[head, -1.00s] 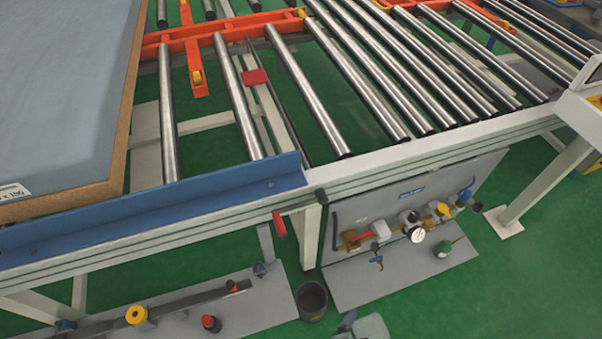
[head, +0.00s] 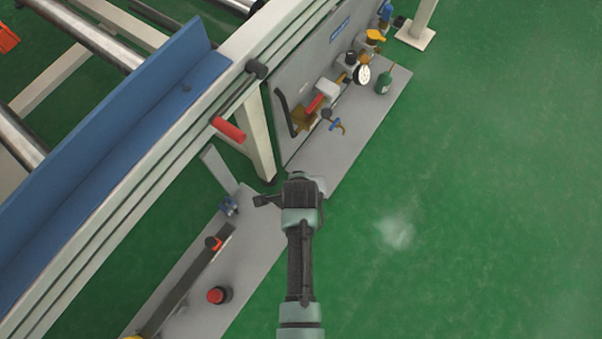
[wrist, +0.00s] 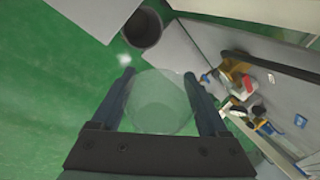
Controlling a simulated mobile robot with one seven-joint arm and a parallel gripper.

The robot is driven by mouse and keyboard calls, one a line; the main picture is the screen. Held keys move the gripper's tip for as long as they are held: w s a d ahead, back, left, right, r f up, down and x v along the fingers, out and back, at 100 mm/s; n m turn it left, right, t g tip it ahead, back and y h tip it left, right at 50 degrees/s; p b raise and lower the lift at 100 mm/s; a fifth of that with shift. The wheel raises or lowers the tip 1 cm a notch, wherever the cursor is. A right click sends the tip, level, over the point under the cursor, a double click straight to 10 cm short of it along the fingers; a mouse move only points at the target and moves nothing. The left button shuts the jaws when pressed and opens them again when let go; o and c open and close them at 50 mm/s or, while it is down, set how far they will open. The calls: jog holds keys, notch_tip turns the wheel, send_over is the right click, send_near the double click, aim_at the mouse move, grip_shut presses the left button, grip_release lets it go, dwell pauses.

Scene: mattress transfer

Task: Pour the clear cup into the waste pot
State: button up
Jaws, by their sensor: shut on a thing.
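The clear cup (wrist: 160,103) shows in the wrist view as a faint see-through round shape between the two fingers of my gripper (wrist: 159,75), which is shut on it. I cannot make out what is in the cup. The dark waste pot (wrist: 143,41) stands beyond the fingertips, up and slightly left in the wrist view, apart from the cup. In the head view my gripper (head: 298,188) is near the gap between two grey boards, and the waste pot does not show clearly there; my arm covers that area.
A grey panel with valves and a gauge (head: 363,75) stands right of the conveyor leg (head: 257,140). A red-topped knob (head: 217,295) stands on the lower grey board (head: 245,262). A red handle (head: 229,130) sticks out from the conveyor frame. Green floor (head: 480,200) at right is open, with a whitish spot.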

jog(key=w+f+m+t+y+b, duration=0.1)
jog(key=f+m+b, duration=0.4)
jog(key=f+b, duration=0.6)
jog(key=w+f+m+t+y+b, duration=0.2)
jog(key=w+f+m+b, duration=0.3)
jog(key=f+b, duration=0.7)
notch_tip(320, 180, down, 5)
jog(key=shift+d+m+t, duration=0.4)
jog(key=shift+m+t, duration=0.1)
jog(key=shift+m, duration=0.2)
jog(key=shift+w+a+r+m+t+y+b, duration=0.15)
jog(key=shift+r+t+y+b, duration=0.5)
jog(key=shift+b, duration=0.85)
jog(key=shift+a+r+m+t+y+b, duration=0.1)
jog(key=shift+r+m+t+y+b, duration=0.45)
jog(key=shift+b, duration=1)
jog(key=shift+w+a+r+n+t+y+b, duration=0.1)
jog(key=shift+r+t+y+b, duration=0.3)
jog(key=shift+r+y+b, duration=0.8)
jog(key=shift+f+h+b, duration=0.2)
jog(key=shift+h+b, duration=0.1)
jog(key=shift+h, duration=0.2)
